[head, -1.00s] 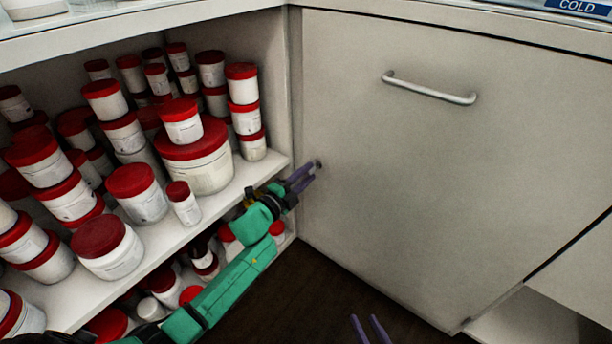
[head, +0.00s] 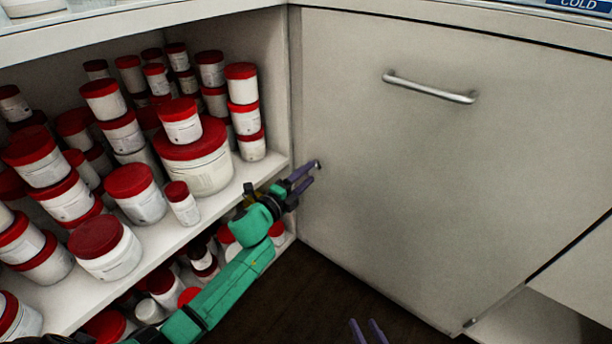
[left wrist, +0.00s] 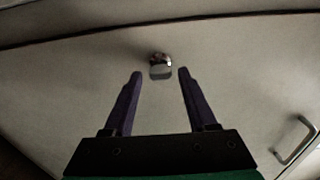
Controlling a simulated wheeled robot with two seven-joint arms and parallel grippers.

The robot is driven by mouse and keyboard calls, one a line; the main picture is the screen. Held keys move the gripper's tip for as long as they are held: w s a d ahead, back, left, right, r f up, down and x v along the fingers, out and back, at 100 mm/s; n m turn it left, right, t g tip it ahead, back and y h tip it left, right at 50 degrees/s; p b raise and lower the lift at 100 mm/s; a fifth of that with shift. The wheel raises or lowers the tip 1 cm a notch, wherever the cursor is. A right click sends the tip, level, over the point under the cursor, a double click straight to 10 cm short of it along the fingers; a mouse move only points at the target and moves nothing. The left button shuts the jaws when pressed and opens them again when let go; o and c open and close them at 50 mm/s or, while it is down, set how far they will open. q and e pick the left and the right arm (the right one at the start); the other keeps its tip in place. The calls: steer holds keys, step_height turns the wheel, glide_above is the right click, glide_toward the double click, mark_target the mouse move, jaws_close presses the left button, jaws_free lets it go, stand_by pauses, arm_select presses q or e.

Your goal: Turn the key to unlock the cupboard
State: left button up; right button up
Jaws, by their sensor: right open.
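The cupboard door (head: 400,180) is shut, a pale flat panel with a bar handle (head: 430,88) near its top. A small metal key (head: 317,164) sticks out near the door's left edge; in the left wrist view the key (left wrist: 160,68) has a rounded grey head. My left gripper (head: 308,173) is at the key. In the left wrist view the left gripper (left wrist: 160,74) is open, with a purple finger on each side of the key and a gap to both. My right gripper (head: 367,322) is open and empty, low at the bottom edge, away from the door.
An open shelf at left (head: 170,232) holds many white jars with red lids, close beside my left arm. A pale counter edge (head: 400,22) runs above the door. The dark floor (head: 290,300) below is clear.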

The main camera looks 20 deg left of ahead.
steer(key=shift+r, duration=0.15)
arm_select(q)
steer(key=shift+s+a, duration=0.15)
steer(key=shift+s, duration=0.2)
steer(key=p+v, duration=0.3)
steer(key=v, duration=1)
steer(key=shift+s+p, duration=0.3)
steer(key=shift+s, duration=0.1)
arm_select(e)
steer(key=shift+n+g, duration=0.3)
steer(key=shift+g, duration=0.2)
step_height(320, 180, up, 4)
steer(key=shift+w+d+r, duration=0.1)
steer(key=shift+d, duration=0.05)
arm_select(q)
steer(key=shift+a, duration=0.1)
